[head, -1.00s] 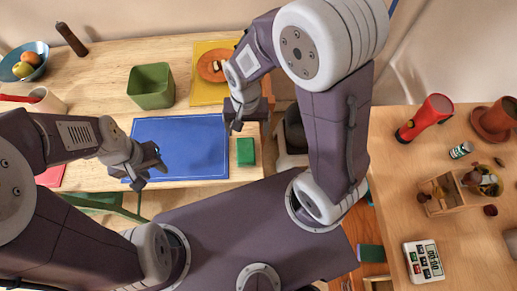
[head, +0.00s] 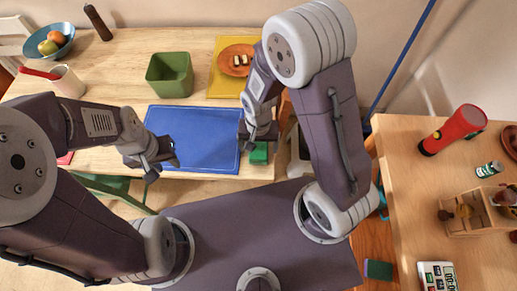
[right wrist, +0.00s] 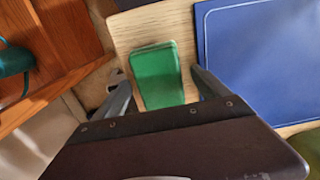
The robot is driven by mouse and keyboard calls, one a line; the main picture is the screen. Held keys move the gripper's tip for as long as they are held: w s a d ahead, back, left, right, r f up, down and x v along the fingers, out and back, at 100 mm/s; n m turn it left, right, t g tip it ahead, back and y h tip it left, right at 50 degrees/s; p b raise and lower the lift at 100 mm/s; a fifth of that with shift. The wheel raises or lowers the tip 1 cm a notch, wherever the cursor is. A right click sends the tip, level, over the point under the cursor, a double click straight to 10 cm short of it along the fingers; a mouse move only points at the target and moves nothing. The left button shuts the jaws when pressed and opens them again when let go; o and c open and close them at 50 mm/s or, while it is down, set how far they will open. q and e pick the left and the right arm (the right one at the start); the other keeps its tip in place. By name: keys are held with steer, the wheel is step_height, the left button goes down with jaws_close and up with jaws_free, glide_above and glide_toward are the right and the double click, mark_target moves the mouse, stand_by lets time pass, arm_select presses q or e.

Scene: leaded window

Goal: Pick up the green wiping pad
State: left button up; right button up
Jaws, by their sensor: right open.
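The green wiping pad (head: 259,154) lies at the table's front edge, just right of the blue mat (head: 190,138). My right gripper (head: 260,137) is above it and covers part of it in the head view. In the right wrist view the pad (right wrist: 157,76) shows as a green block on the wood, between the two spread fingers (right wrist: 160,92). The right gripper is open and empty; whether it touches the pad is unclear. My left gripper (head: 163,165) hangs near the mat's front left corner, and its jaw state is unclear.
A green bin (head: 170,76) and a yellow mat with an orange plate (head: 235,60) stand behind the blue mat. A fruit bowl (head: 50,42) is far left. The right table holds a red flashlight (head: 452,129) and a wooden caddy (head: 470,215).

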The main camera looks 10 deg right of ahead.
mark_target(260, 147)
steer(key=shift+c, duration=0.9)
steer(key=c, duration=1.4)
steer(key=shift+r, duration=0.4)
steer(key=shift+c, duration=0.2)
steer(key=r, duration=0.1)
steer(key=r+p, duration=0.1)
steer(key=r, duration=0.2)
steer(key=shift+s+d, duration=0.2)
steer(key=shift+s, duration=0.05)
steer(key=s+d+r+b, duration=0.3)
steer(key=s+d+r, duration=0.3)
steer(key=s+d, duration=0.1)
steer(key=shift+s+d, duration=0.25)
steer(key=shift+s, duration=0.35)
